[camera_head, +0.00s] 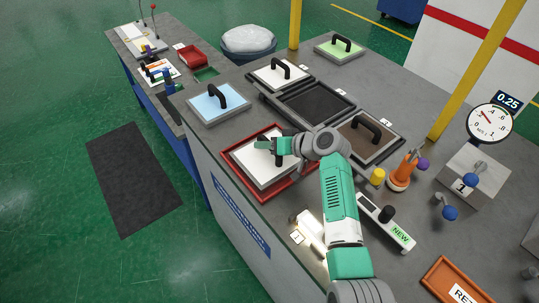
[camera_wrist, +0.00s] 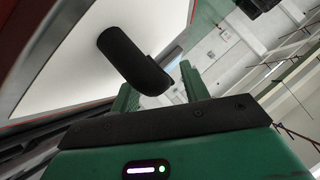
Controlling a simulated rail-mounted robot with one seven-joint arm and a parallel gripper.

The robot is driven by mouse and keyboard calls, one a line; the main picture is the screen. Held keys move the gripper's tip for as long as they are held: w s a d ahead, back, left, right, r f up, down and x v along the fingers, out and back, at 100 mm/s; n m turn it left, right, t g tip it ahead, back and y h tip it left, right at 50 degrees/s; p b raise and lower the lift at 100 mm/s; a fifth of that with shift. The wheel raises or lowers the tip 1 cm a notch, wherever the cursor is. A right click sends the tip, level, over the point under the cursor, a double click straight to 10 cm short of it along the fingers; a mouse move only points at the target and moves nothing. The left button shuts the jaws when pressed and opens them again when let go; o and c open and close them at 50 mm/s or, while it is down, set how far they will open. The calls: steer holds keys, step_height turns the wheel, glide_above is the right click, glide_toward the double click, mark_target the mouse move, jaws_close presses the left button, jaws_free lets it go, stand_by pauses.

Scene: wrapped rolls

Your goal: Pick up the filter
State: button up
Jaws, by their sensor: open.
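A white square filter panel (camera_head: 262,168) with a black handle lies in a red-rimmed tray (camera_head: 241,183) at the near edge of the grey bench. My gripper (camera_head: 264,144) is over this panel, open, reaching in from the right and hiding most of the handle. In the wrist view the white panel (camera_wrist: 75,50) fills the upper left, and its black handle (camera_wrist: 130,58) points down toward the gap between my two green fingers (camera_wrist: 160,88). I cannot tell whether the fingers touch the handle.
Similar handled panels surround it: blue (camera_head: 218,103), white (camera_head: 281,74), brown (camera_head: 368,135) and green (camera_head: 340,48). An empty dark frame (camera_head: 312,104) is behind. A gauge (camera_head: 490,122), an orange stand (camera_head: 400,180), a "NEW" marked device (camera_head: 386,222) and an orange tray (camera_head: 456,282) stand right.

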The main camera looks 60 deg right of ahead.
jaws_close()
